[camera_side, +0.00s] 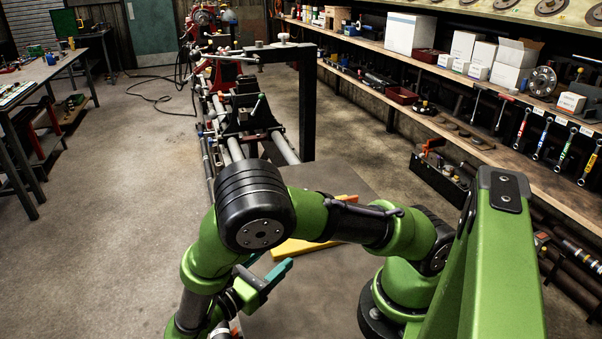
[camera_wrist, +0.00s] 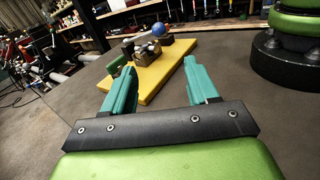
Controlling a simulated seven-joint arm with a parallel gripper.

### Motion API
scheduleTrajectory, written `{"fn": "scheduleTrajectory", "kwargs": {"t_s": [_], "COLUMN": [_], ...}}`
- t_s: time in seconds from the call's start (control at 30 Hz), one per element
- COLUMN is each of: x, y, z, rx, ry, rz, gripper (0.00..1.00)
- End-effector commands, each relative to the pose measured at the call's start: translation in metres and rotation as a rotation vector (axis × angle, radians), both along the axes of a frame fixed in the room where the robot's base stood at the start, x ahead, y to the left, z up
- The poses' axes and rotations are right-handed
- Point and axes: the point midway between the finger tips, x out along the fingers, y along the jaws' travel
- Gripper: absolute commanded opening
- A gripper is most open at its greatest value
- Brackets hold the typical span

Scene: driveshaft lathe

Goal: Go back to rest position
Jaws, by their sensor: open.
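My gripper (camera_wrist: 159,92) shows in the wrist view with its two teal fingers spread wide and nothing between them. In the side view the gripper (camera_side: 268,280) is at the lower middle, partly hidden by my green arm. Beyond the fingers in the wrist view, a yellow board (camera_wrist: 152,82) lies on the dark table (camera_wrist: 225,110). On the board are a blue ball (camera_wrist: 158,29), a brown block-like part (camera_wrist: 148,57) and a green part (camera_wrist: 117,65). In the side view the yellow board (camera_side: 295,248) is mostly hidden behind my arm.
The lathe (camera_side: 250,125) with its long rails runs away behind the table. A shelf (camera_side: 440,75) with boxes and hanging wrenches (camera_side: 544,138) lines the right wall. A workbench (camera_side: 45,75) stands at the left. The floor (camera_side: 110,190) between is open, with a cable at the back.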

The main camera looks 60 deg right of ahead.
Motion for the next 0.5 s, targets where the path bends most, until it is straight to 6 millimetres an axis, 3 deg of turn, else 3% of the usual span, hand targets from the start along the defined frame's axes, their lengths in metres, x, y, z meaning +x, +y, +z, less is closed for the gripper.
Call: {"fn": "scheduleTrajectory", "kwargs": {"t_s": [0.17,0.3,0.5], "x": [0.001,-0.002,-0.023], "y": [0.0,-0.004,-0.002], "z": [0.0,-0.013,-0.022], "rx": [-0.001,0.042,0.311], "ry": [-0.015,-0.066,-0.236], "rz": [0.003,0.01,-0.129], "gripper": [0.59,0.59,0.59]}}
